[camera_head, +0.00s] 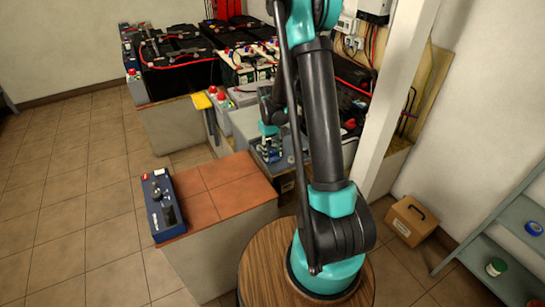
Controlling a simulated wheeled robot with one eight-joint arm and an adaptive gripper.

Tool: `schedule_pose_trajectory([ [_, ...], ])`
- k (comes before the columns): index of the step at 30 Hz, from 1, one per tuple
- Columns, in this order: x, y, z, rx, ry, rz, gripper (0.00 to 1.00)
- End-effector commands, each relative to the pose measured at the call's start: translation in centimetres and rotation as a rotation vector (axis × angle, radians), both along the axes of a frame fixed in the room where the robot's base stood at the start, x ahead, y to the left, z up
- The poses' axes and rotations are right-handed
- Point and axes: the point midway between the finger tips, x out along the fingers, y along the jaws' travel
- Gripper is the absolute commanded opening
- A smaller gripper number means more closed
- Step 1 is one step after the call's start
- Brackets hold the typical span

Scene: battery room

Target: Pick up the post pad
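I cannot make out a post pad for certain; anything that small is hidden or too small to tell. My teal and dark-grey arm rises in the middle of the view and hides part of the battery bench. My gripper (270,150) points down over a grey battery-like box at the near end of the bench, left of my forearm. Its fingers are small and partly blended with the things behind, so I cannot tell whether they are open or hold something.
Large black batteries (180,62) with red cables stand behind. A yellow-topped tool (202,101) stands nearby. A cardboard box (411,220) and grey shelves (500,225) are at right. Floor at left is clear.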

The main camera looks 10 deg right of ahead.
Motion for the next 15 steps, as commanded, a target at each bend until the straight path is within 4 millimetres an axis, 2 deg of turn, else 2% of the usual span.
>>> schedule_pose_trajectory([
  [2,0.0,0.0,0.0,0.000,0.000,0.000,0.17],
  [10,0.0,0.0,0.2,0.000,0.000,0.000,0.17],
  [15,0.0,0.0,1.1,0.000,0.000,0.000,0.17],
])
